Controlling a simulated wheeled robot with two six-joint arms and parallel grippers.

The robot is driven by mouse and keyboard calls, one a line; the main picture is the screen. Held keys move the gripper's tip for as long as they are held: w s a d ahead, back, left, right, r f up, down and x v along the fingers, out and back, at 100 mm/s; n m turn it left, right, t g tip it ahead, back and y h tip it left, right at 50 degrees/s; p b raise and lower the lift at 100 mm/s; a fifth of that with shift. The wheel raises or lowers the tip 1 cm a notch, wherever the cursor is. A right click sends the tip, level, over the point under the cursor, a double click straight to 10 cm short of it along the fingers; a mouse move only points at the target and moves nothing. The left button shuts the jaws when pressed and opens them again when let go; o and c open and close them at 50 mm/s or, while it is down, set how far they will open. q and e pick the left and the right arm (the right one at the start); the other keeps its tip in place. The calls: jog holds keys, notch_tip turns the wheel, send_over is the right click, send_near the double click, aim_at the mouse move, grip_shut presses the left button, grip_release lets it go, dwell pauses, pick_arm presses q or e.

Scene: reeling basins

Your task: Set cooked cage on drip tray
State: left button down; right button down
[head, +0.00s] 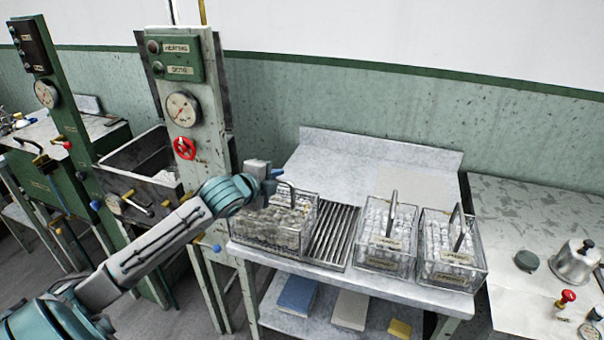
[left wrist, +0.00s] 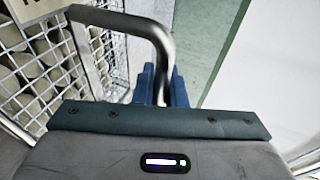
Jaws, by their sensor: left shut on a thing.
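A wire cage of brownish cocoons (head: 268,228) is at the left end of the metal table. My left gripper (head: 274,182) is above it, shut on its bent metal handle. In the left wrist view the handle (left wrist: 125,20) runs to the blue fingers (left wrist: 160,85), with the cage's mesh (left wrist: 45,65) at left. The ribbed drip tray (head: 334,236) lies directly right of the cage; the cage hides its left side. I cannot tell whether the cage rests on the tray, on the table or just above. My right gripper is not in view.
Two cages of white cocoons, one (head: 388,238) beside the tray and another (head: 452,252) farther right, stand upright with labels. A steel basin (head: 140,165) and a gauge post (head: 190,110) are at left. The table's back (head: 345,165) is clear.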

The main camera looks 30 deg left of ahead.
pick_arm(q)
jog(key=d+p+x, duration=0.1)
jog(key=p+x, duration=0.3)
jog(key=x, duration=0.7)
jog(key=shift+d+f+p, duration=0.25)
jog(key=shift+f+p, duration=0.1)
jog(key=shift+p, duration=0.05)
jog(key=shift+f, duration=0.15)
jog(key=c, duration=1.7)
grip_release()
jog(key=shift+o, duration=1.1)
jog(key=shift+s, duration=0.1)
